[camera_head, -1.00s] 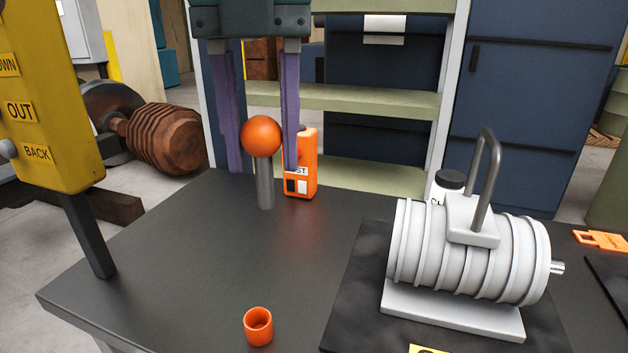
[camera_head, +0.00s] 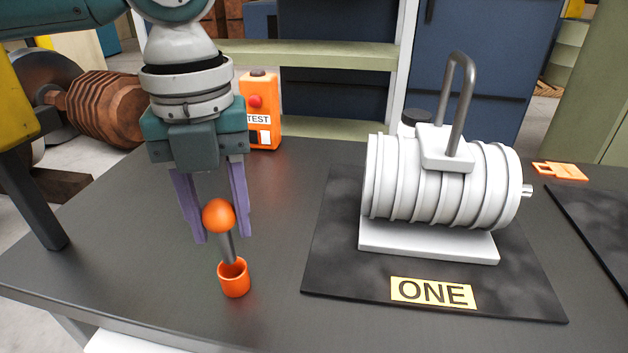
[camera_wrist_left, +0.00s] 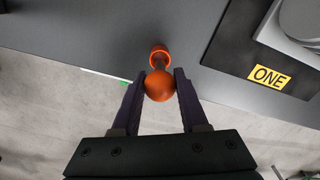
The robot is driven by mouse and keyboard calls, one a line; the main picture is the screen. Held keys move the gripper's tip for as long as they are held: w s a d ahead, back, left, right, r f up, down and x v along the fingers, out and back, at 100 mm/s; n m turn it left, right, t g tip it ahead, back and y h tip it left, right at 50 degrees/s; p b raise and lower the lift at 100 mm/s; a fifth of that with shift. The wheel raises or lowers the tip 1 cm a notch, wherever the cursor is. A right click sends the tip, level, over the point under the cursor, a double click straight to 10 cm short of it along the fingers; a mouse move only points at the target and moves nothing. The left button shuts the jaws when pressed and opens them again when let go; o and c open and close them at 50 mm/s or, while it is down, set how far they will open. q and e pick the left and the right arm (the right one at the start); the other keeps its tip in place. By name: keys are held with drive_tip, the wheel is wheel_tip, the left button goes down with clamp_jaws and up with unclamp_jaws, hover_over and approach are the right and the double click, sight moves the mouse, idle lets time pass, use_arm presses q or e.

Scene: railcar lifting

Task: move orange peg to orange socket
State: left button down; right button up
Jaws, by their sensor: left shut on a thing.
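The orange peg (camera_head: 218,215) has a round orange head and a grey shaft. My left gripper (camera_head: 222,236) is shut on its orange head, and the shaft hangs down, slightly tilted. The orange socket (camera_head: 234,281) is a small open cup on the dark table. The shaft's lower end overlaps the socket's mouth in the head view; I cannot tell whether it is inside or just above. In the left wrist view the peg's head (camera_wrist_left: 159,86) sits between the fingers, with the socket (camera_wrist_left: 160,52) just beyond it. My right gripper is not in view.
A white ribbed motor (camera_head: 440,185) with a lifting handle stands on a dark mat (camera_head: 340,275) labelled ONE, right of the socket. An orange TEST box (camera_head: 262,105) stands behind the arm. The table's front left is clear.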

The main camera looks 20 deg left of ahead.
sight(229, 260)
use_arm(q)
drive_tip(key=shift+f+b, duration=0.4)
drive_tip(key=shift+f, duration=1.55)
drive_tip(key=shift+f, duration=0.1)
drive_tip(key=shift+c, duration=2.2)
unclamp_jaws()
